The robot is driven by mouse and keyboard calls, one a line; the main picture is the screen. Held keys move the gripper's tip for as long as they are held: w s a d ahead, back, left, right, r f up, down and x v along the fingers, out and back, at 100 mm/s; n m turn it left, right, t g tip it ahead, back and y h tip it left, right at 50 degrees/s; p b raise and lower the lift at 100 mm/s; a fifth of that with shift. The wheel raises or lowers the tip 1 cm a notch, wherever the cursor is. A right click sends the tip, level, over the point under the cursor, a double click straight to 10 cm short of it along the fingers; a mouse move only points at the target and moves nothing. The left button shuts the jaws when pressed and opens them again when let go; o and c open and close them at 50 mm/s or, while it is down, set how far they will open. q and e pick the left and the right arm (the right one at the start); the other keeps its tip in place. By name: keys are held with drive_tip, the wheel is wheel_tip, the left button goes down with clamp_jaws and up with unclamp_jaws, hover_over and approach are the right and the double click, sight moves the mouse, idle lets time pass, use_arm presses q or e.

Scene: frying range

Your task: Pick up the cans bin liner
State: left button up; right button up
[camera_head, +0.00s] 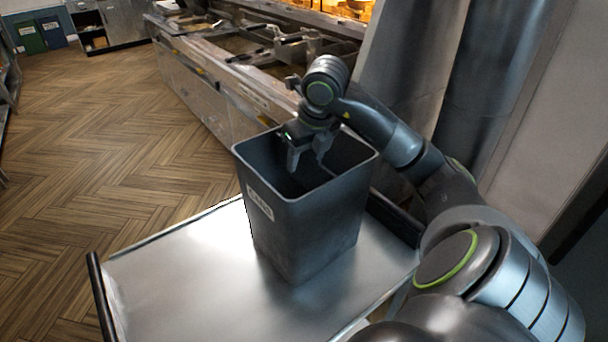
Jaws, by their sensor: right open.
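The cans bin liner (305,235) is a tall dark grey, open-topped square bin with a small pale label on its left-facing side. My right gripper (308,162) is open and points down over the liner's mouth, towards the back. Its fingers show against the dark inside; I cannot tell whether they straddle the far rim or touch it. My left gripper is out of view.
A long metal frying range (225,90) runs behind the cart. The cart has dark bar handles (102,298) at its ends. Wooden floor (95,140) lies open at the left. Green and blue bins (40,36) stand far back left.

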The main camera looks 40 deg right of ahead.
clamp_jaws()
drive_tip(key=shift+r, duration=0.15)
idle(0.4)
